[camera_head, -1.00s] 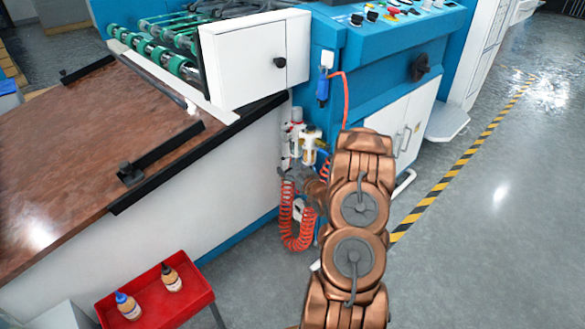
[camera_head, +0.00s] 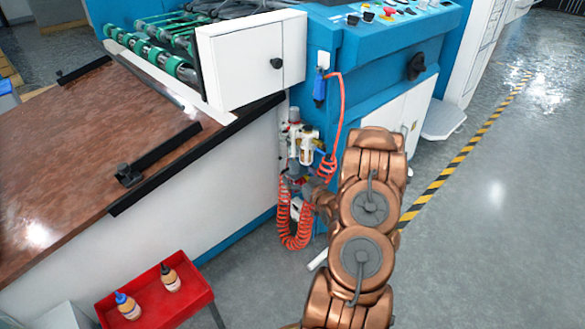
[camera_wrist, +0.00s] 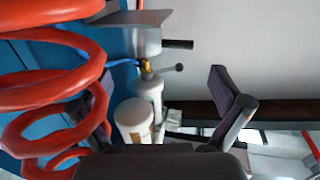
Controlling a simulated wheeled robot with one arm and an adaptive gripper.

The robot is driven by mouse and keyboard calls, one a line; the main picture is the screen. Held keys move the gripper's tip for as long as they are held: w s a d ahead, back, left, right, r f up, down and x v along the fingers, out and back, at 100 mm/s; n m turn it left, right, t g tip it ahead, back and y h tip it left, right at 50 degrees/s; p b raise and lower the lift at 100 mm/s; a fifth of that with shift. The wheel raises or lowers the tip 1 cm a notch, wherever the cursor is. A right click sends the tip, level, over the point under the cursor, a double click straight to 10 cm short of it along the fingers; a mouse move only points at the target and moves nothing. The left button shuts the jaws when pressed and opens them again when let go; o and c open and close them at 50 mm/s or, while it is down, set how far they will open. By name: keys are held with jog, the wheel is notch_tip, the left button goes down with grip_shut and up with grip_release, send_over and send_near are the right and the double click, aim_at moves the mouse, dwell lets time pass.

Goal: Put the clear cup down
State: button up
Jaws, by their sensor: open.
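My gripper (camera_wrist: 160,90) is open, its two dark fingers spread apart in the wrist view. A whitish, cup-like cylinder (camera_wrist: 134,118) shows between the fingers, nearer the left one, below a slim pale fitting. I cannot tell whether it is the clear cup or whether a finger touches it. Nothing is clamped in the jaws. In the head view the white air-service unit (camera_head: 304,145) is mounted at the corner of the blue machine. My gripper end is beside and below it, partly hidden by the hose and my arm.
A coiled red hose (camera_head: 294,222) hangs by the unit and fills the left of the wrist view (camera_wrist: 50,90). A red tray (camera_head: 190,306) with two bottles stands at lower left. The brown table (camera_head: 90,150) is left; open floor (camera_head: 480,240) lies right.

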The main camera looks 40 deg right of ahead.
jog(key=v, duration=0.6)
jog(key=shift+p, duration=0.4)
jog(key=w+a+n+g+y, duration=0.1)
jog(key=w+a+n+g, duration=0.1)
jog(key=w+g, duration=0.25)
jog(key=s+a+r+g, duration=0.5)
jog(key=a, duration=0.4)
jog(key=s+a+r+g, duration=0.4)
jog(key=s+a+r, duration=0.1)
jog(key=a, duration=0.4)
jog(key=s+a+r+g+y, duration=0.1)
jog(key=s+a+r+g, duration=0.2)
jog(key=s+a, duration=0.7)
jog(key=s+a+r+n+g+y, duration=0.1)
jog(key=s+a+r+g, duration=0.3)
jog(key=s+a, duration=0.7)
jog(key=shift+s+a+r+y, duration=0.15)
jog(key=shift+s+r+y, duration=0.6)
jog(key=shift+s, duration=0.5)
jog(key=shift+r, duration=0.1)
